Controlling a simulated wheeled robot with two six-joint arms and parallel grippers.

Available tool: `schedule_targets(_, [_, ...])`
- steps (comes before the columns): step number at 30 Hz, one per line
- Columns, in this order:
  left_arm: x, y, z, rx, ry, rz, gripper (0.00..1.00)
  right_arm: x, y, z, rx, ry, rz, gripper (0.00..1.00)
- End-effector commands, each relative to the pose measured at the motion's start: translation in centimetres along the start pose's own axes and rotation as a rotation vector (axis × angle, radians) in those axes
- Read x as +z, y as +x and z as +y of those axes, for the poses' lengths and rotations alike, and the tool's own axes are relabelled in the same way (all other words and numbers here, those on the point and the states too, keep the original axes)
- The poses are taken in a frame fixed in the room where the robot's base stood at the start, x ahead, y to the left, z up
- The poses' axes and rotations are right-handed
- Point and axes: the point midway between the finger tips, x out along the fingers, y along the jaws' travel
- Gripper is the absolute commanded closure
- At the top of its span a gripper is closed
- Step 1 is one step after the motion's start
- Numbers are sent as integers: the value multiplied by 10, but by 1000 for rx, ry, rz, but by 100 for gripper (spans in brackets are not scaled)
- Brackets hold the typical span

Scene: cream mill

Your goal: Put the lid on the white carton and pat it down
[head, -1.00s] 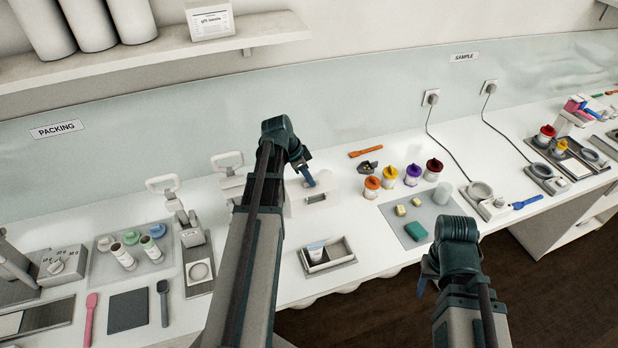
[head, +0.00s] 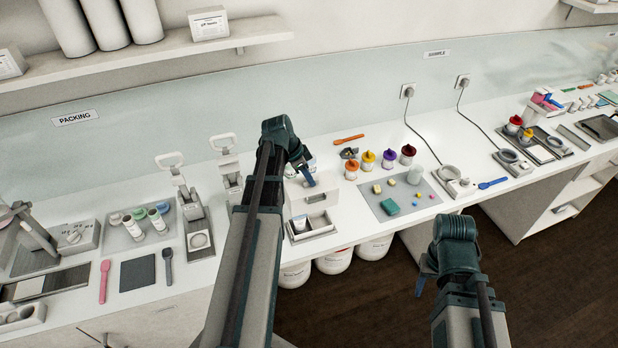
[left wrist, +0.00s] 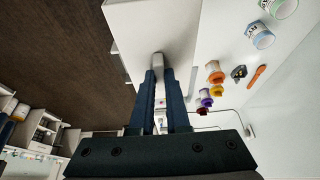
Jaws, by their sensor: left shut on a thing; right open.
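The white lid (head: 316,198), a plain box-like cover, is in my left gripper (head: 309,180), which is shut on its top part. It hangs over the back of a low open white carton (head: 318,231) and hides part of it. In the head view I cannot tell the gap between them. In the left wrist view the lid (left wrist: 152,22) fills the top middle, with both blue fingers of my left gripper (left wrist: 160,75) closed on it. My right gripper (head: 421,284) is open and empty, over the floor in front of the counter.
Several colour-lidded jars (head: 388,160) and a grey mat (head: 415,203) with small blocks stand right of the carton. White lever presses (head: 228,165) stand to its left. White tubs (head: 333,262) are below the counter edge.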

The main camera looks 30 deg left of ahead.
Motion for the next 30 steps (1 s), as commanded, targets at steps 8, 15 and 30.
schedule_targets(8, [3, 6, 0, 0, 0, 0, 100, -1, 7, -1, 0, 0, 0, 50])
schedule_targets(15, [9, 22, 0, 0, 0, 0, 100, -2, 24, -2, 0, 2, 1, 50])
schedule_targets(30, [20, 47, 0, 0, 0, 0, 100, -4, 51, -5, 0, 4, 2, 50])
